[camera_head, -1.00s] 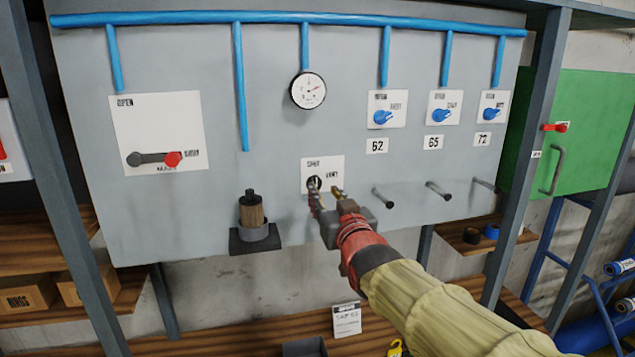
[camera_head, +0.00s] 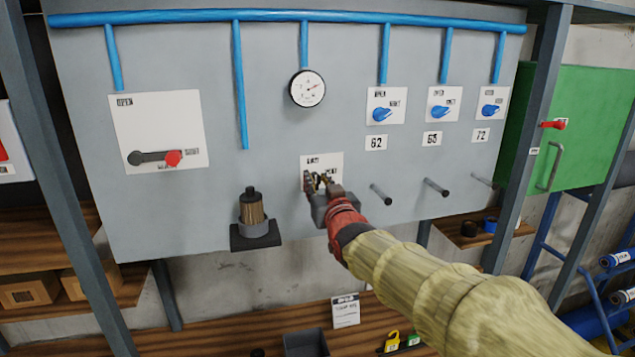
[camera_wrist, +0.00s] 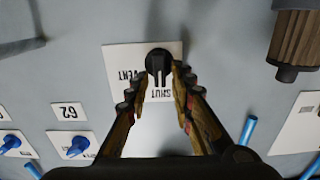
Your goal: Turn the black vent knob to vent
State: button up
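The black vent knob (camera_wrist: 159,62) sits on a white plate (camera_wrist: 115,58) marked SHUT and VENT. In the wrist view its pointer lies toward the SHUT label, and VENT is to the left. My gripper (camera_wrist: 154,80) is open, with one finger on each side of the knob's pointer. The right fingertip is close to the knob; a gap shows on the left. I cannot tell whether either finger touches. In the head view my gripper (camera_head: 318,180) is in front of the plate (camera_head: 324,160) and mostly hides the knob.
Pegs (camera_head: 381,194) stick out of the grey panel (camera_head: 270,130) to the right of my gripper. A dark bracket with a brown-and-grey fitting (camera_head: 252,212) is to the left. A gauge (camera_head: 307,88) and blue knobs (camera_head: 382,114) are above.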

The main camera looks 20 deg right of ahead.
grip_shut()
jog(key=shift+f+b, duration=0.1)
jog(key=shift+b, duration=0.45)
jog(key=m+b, duration=0.2)
jog(key=b, duration=0.1)
jog(key=shift+d+f, duration=0.15)
jog(key=m+b, duration=0.3)
jog(key=shift+d+m+b, duration=0.25)
jog(key=shift+m+b, duration=0.15)
jog(key=shift+d+f+m, duration=0.1)
jog(key=shift+d+m, duration=0.05)
jog(key=shift+m, duration=1.85)
jog(key=shift+d+f+m, duration=0.1)
jog(key=shift+d+m, duration=0.05)
jog(key=shift+m, duration=1.85)
